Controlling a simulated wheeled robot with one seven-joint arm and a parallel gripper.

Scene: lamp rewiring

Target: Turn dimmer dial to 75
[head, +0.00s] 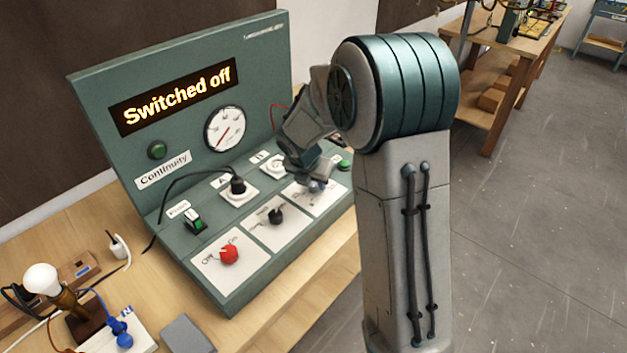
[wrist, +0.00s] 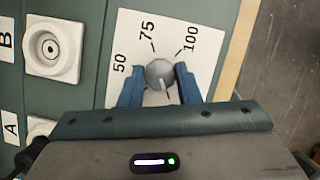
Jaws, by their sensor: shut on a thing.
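The grey round dimmer dial (wrist: 159,73) sits on a white plate (wrist: 122,60) marked 50, 75 and 100 in the wrist view. A pale line on the dial runs towards the lower side of the picture, away from the 75 mark. My gripper (wrist: 160,82) has its two blue fingers on either side of the dial, shut on it. In the head view my gripper (head: 314,182) is low over the right plate of the green test panel (head: 105,85) and largely hides the dial. The lower part of the scale is hidden behind my gripper.
The panel display (head: 178,97) reads "Switched off". A red knob (head: 229,254), a black knob (head: 276,216) and a plugged-in black plug (head: 237,185) are left of my gripper. A lamp with a white bulb (head: 42,279) stands on the wooden bench at lower left.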

